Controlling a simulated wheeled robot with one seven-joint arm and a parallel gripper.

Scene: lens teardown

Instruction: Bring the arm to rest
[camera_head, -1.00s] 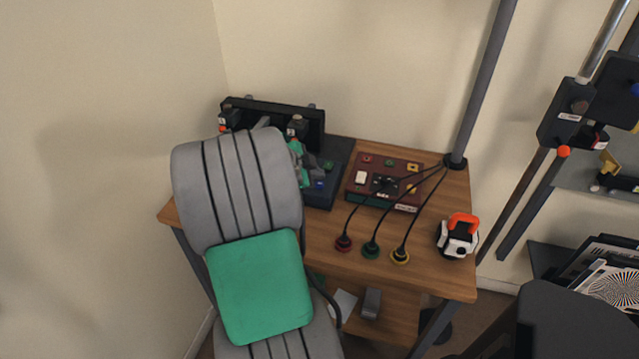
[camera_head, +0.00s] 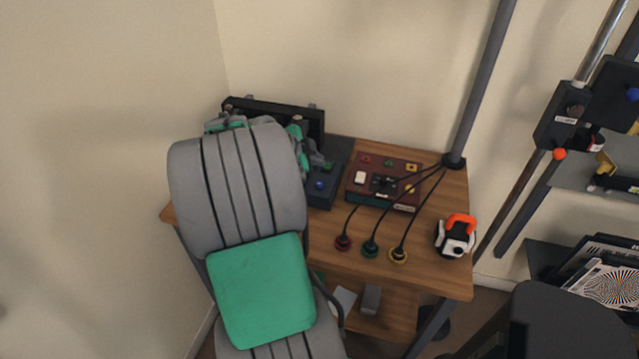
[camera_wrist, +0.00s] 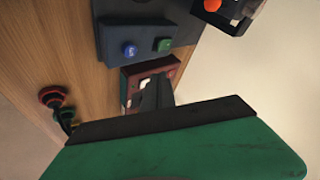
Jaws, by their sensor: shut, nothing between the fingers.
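My arm, grey with a green panel (camera_head: 262,290), rises at the left in the head view and folds over the left part of the wooden table (camera_head: 430,282). In the head view the arm's bulk hides my gripper. In the wrist view my gripper's dark fingers (camera_wrist: 157,93) are together and empty, beyond its green and black body. They point toward the dark red button box (camera_wrist: 131,86), apart from any grip on it. In the head view that box (camera_head: 384,181) stands at the table's back middle.
A blue button unit (camera_head: 322,188) and a black rack (camera_head: 270,112) stand behind the arm. Three cabled plugs (camera_head: 371,249) lie at the table's front. An orange-handled white device (camera_head: 455,238) stands at the right. A grey pole (camera_head: 481,85) rises at the back right corner.

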